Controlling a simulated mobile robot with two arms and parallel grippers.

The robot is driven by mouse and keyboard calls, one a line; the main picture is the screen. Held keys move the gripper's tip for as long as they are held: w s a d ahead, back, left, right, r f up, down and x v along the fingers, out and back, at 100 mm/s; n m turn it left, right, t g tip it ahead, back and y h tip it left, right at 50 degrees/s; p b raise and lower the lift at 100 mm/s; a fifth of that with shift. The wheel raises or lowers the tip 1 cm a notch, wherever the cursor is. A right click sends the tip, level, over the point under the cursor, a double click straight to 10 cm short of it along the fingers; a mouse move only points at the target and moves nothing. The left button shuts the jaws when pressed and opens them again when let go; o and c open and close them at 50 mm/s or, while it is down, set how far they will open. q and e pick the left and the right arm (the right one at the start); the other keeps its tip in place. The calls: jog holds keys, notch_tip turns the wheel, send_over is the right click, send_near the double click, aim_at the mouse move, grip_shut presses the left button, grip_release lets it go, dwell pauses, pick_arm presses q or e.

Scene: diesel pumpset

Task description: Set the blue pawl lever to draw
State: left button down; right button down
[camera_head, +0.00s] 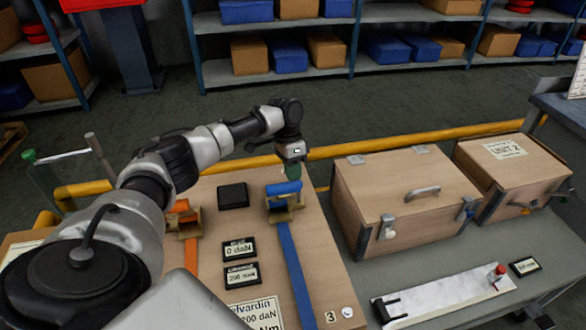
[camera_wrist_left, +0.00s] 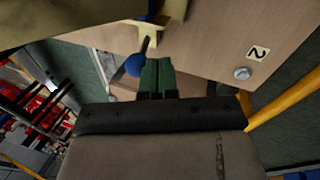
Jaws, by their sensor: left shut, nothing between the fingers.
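The blue ratchet (camera_head: 283,188) sits in a brass-coloured bracket on the wooden board, with a blue strap (camera_head: 293,265) running toward the front edge. In the left wrist view, a lever with a round blue knob (camera_wrist_left: 135,65) reaches out from the brass bracket (camera_wrist_left: 149,30). My left gripper (camera_head: 291,172) is just behind the blue ratchet in the head view. Its green fingers (camera_wrist_left: 157,68) are shut and empty, just right of the blue knob in the wrist view. I cannot tell whether they touch it. My right gripper is in neither view.
An orange ratchet (camera_head: 182,210) and strap lie to the left on the board. Dark plates, one reading "0 daN" (camera_head: 239,248), lie between the straps. Wooden boxes (camera_head: 405,195) stand to the right. A yellow rail (camera_head: 420,139) runs behind the bench.

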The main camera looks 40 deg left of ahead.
pick_arm(q)
jog(key=shift+s+d+r+y+p, duration=0.1)
jog(key=shift+y+p, duration=0.2)
jog(key=shift+p, duration=0.25)
jog(key=shift+s+d+r+t+y+p, duration=0.15)
jog(key=shift+t+y+p, duration=0.4)
jog(key=shift+p, duration=0.7)
jog(key=shift+s+d+r+p, duration=0.15)
jog(key=shift+d+p, duration=0.1)
jog(key=shift+p, duration=0.85)
jog(key=s+d+t+y+p, duration=0.1)
jog(key=p, duration=0.3)
jog(key=d+r+t+y+p, duration=0.1)
jog(key=p, duration=0.2)
jog(key=shift+s+d+p, duration=0.1)
jog(key=shift+s+p, duration=0.3)
jog(key=shift+s+d+f+p, duration=0.15)
jog(key=shift+d+f+p, duration=0.1)
jog(key=shift+p, duration=0.35)
jog(key=shift+s+d+f+p, duration=0.1)
jog(key=shift+d+p, duration=0.05)
jog(key=shift+p, duration=0.25)
jog(key=shift+f, duration=0.1)
